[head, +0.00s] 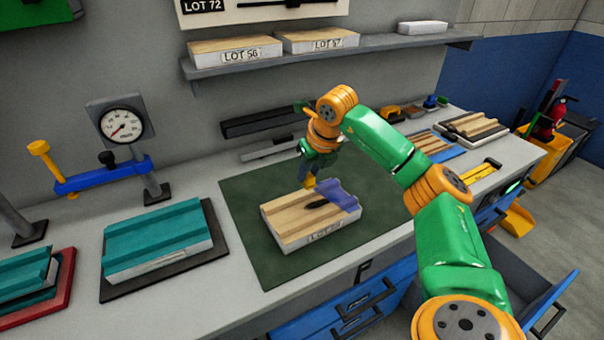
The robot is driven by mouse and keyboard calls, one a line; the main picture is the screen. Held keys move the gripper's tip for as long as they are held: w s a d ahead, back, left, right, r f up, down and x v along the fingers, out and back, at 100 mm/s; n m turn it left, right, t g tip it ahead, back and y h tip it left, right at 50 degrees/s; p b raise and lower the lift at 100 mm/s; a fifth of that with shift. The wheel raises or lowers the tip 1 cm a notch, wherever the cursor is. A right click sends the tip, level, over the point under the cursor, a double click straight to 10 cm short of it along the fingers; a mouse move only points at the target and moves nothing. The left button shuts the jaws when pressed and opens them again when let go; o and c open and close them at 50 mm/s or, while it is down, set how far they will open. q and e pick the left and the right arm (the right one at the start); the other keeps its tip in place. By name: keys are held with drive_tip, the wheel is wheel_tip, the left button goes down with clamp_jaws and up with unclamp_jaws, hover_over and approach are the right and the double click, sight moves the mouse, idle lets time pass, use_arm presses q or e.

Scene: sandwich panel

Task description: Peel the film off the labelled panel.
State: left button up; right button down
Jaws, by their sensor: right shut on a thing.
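The labelled panel (283,218) is a wood-topped sandwich panel with a pale edge. It lies on the dark green mat (248,250), and a LOT label is on its front edge, with the number hard to read. A blue-violet film (343,197) covers only the right end of its top and looks rumpled. A dark mark shows on the wood beside it. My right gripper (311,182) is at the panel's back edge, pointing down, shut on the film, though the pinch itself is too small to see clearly. My left gripper is out of view.
Teal-covered panels (158,240) lie to the left near a dial gauge (122,125) and a blue clamp bar (102,179). LOT panels sit on the shelf (388,43) above. More wood pieces (470,127) lie at the right. An open drawer (515,285) juts out at lower right.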

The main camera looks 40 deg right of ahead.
drive_tip(key=d+r+p, duration=0.2)
drive_tip(key=d+p, duration=0.4)
drive_tip(key=d, duration=0.3)
drive_tip(key=shift+s+d+r, duration=0.15)
drive_tip(key=shift+s+r, duration=0.15)
drive_tip(key=shift+s, duration=0.1)
